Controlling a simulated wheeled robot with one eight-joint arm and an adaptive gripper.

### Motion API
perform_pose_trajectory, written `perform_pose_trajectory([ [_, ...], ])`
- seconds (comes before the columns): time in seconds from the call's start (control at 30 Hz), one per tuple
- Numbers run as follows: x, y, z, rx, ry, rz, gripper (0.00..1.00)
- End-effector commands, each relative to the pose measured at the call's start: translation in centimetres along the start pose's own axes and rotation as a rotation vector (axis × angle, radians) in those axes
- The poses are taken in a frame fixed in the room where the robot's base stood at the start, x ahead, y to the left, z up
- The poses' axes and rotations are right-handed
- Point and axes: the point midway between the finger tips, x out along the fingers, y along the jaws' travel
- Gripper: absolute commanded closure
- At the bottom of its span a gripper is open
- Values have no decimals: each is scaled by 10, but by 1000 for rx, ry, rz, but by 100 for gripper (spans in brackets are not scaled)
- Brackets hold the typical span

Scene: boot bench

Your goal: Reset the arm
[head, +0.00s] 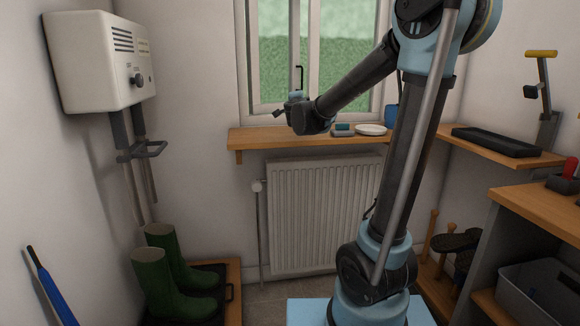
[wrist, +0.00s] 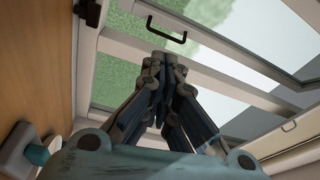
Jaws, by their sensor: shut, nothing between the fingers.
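My arm rises at the right of the head view and bends down to the left. My gripper (head: 281,112) is at its end, in front of the window and a little above the window shelf. In the wrist view my gripper (wrist: 163,60) has its fingers together with nothing between them. It points toward the window, with the black window handle (wrist: 164,28) beyond the fingertips. The handle also shows in the head view (head: 299,78), just above my gripper. I cannot tell whether the fingers touch the frame.
The wooden window shelf (head: 255,138) holds a blue-topped block (head: 343,130), a white plate (head: 371,129) and a blue mug (head: 391,117). A radiator (head: 318,215) is below. Green boots (head: 160,280) stand on a tray at left, under a white wall unit (head: 95,60). A bench (head: 540,205) is at right.

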Motion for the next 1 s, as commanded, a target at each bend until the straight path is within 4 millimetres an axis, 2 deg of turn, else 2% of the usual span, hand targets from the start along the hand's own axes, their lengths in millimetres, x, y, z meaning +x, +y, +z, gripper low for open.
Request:
perform_pose_trajectory([
  [0.17,-25,-7,3,-121,-125,-35,100],
  [0.27,-48,-4,8,-226,-230,-46,100],
  [0.37,-77,9,15,-343,-343,-39,100],
  [0.47,-108,30,18,-460,-455,-14,100],
  [0.57,-141,59,18,-576,-563,33,100],
  [0.77,-218,133,7,-793,-774,185,100],
  [1.0,-320,230,-33,-1005,-998,463,100],
])
